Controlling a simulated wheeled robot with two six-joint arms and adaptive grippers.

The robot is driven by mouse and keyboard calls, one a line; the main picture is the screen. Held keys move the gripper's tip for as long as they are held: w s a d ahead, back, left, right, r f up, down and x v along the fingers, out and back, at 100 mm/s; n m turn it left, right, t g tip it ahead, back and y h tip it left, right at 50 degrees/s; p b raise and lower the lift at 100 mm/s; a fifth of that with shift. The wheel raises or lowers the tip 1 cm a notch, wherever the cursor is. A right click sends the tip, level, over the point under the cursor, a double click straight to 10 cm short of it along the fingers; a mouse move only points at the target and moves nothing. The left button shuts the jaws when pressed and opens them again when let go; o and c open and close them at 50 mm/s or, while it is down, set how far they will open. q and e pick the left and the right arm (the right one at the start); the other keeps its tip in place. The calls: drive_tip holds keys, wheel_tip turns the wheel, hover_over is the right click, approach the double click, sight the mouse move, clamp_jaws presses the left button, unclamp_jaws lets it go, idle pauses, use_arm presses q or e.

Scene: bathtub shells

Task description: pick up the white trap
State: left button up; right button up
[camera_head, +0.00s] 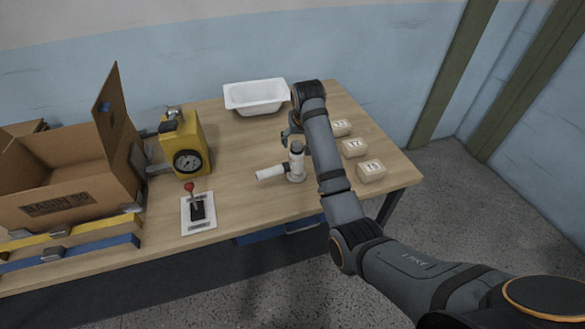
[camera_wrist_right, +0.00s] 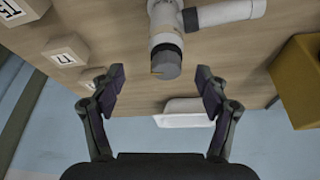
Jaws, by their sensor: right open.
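The white trap (camera_head: 297,166) stands upright on the wooden table, with a dark grey cap on top and a white side pipe pointing left. In the right wrist view the trap (camera_wrist_right: 165,22) shows at the top, with its grey cap nearest the fingers. My right gripper (camera_head: 291,135) is just behind the trap in the head view, partly hidden by my arm. In the right wrist view my right gripper (camera_wrist_right: 160,84) is open, its fingers spread either side of the line to the cap, with nothing between them. My left gripper is not in view.
A white bathtub shell (camera_head: 256,97) lies at the back. Several small labelled boxes (camera_head: 354,148) line the right side. A yellow gauge unit (camera_head: 187,143), a red-knobbed lever plate (camera_head: 199,221) and an open cardboard box (camera_head: 60,185) are to the left.

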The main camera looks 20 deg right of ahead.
sight(299, 145)
drive_tip(key=shift+w+r, duration=0.1)
drive_tip(key=p+x, duration=0.1)
drive_tip(key=x, duration=0.4)
drive_tip(key=shift+f, duration=0.35)
drive_tip(key=x, duration=0.1)
drive_tip(key=p+x, duration=0.1)
drive_tip(key=x, duration=0.3)
drive_tip(key=shift+s+a+f, duration=0.1)
drive_tip(key=shift+s+a, duration=0.1)
drive_tip(key=shift+a, duration=0.2)
drive_tip(key=c, duration=1.2)
drive_tip(key=shift+c, duration=0.9)
